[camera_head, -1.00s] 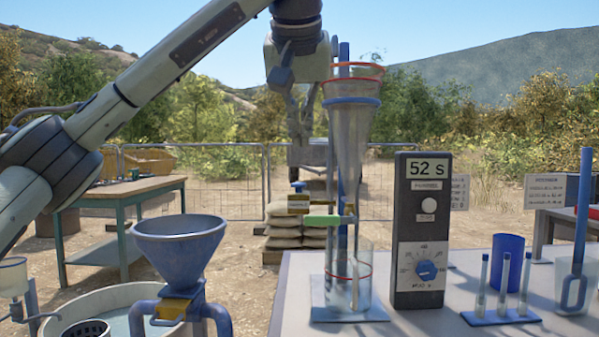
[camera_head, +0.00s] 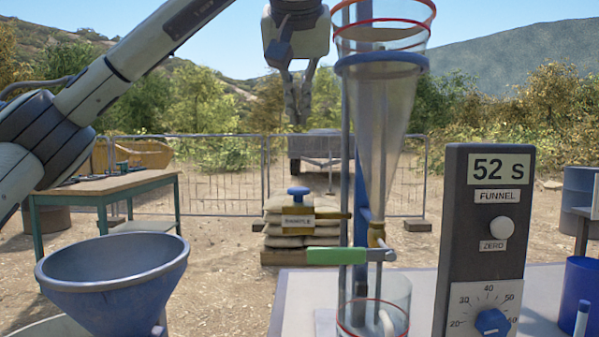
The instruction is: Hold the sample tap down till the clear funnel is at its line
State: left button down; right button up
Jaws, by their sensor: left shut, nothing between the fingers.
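The clear funnel (camera_head: 385,125) hangs in a blue ring on a stand at centre right. It has red lines near its top, with a brownish area between them; I cannot tell whether that is mud or a screen. The sample tap (camera_head: 298,193) has a blue knob and a SAMPLE label, left of the funnel. My left gripper (camera_head: 298,118) is shut and empty, pointing down, above the knob in the picture with a clear gap. My right gripper is not in view.
A green-handled lever (camera_head: 335,256) sits under the funnel, above a clear cup (camera_head: 374,305) with a red line. A timer box (camera_head: 484,235) reading 52 S stands to the right. A blue hopper (camera_head: 112,280) is at front left; a wooden-topped table (camera_head: 110,184) is behind it.

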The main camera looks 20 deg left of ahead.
pick_arm(q)
jog(key=shift+s, duration=0.15)
send_over(299, 189)
jog(key=f, duration=0.7)
jog(key=shift+w+a+f, duration=0.1)
jog(key=shift+w+f, duration=0.1)
jog(key=shift+f, duration=0.1)
notch_tip(299, 189, down, 2)
jog(key=shift+s+f, duration=0.1)
jog(key=shift+f, duration=0.6)
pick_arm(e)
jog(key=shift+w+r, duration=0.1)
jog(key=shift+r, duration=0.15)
